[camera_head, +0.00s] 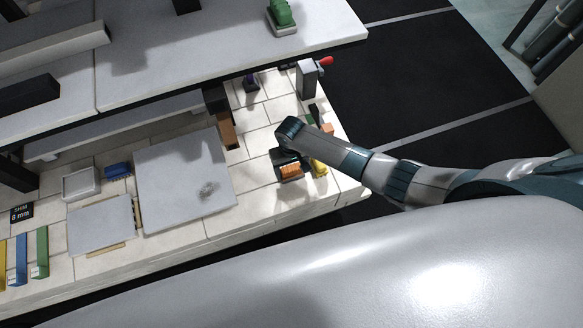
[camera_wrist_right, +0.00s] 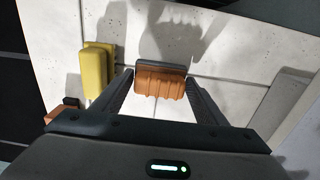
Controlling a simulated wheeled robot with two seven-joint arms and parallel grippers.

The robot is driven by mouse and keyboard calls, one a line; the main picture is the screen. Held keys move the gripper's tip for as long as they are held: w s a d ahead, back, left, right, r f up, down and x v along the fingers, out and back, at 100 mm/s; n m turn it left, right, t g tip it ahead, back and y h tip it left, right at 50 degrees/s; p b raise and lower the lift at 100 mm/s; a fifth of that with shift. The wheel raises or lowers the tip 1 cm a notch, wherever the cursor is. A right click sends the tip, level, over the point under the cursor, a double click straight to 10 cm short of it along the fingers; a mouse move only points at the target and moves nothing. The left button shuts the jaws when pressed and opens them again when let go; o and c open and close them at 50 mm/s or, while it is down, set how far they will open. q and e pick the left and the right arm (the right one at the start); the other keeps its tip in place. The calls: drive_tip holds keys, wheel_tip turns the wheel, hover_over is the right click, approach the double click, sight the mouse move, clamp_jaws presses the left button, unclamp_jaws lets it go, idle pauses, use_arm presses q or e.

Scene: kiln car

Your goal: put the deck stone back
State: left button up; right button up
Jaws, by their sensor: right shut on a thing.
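The deck stone appears to be the orange-brown block with a scalloped edge and a thin grey strip (camera_wrist_right: 162,82); it also shows in the head view (camera_head: 291,172). My right gripper (camera_wrist_right: 160,77) is shut on it, one finger at each end. In the head view the right gripper (camera_head: 287,157) is over the right part of the pale tiled deck (camera_head: 265,192), mostly hidden by its own wrist. A shadow falls on the deck beside the block; I cannot tell whether the block touches the deck. My left gripper is not in view.
A yellow block (camera_wrist_right: 95,70) stands close beside the right gripper. A grey post (camera_head: 307,79) and a red-tipped thing (camera_head: 325,61) are farther back. A large grey slab (camera_head: 185,180) lies to the left. The upper shelf (camera_head: 200,50) overhangs the back. Bare tiles lie between slab and gripper.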

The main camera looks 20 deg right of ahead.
drive_tip(key=shift+f, duration=0.4)
idle(0.3)
drive_tip(key=o, duration=1)
drive_tip(key=shift+o, duration=0.2)
drive_tip(key=shift+r, duration=0.15)
drive_tip(key=shift+r+p, duration=3.85)
drive_tip(key=shift+p, duration=0.25)
drive_tip(key=shift+r, duration=0.1)
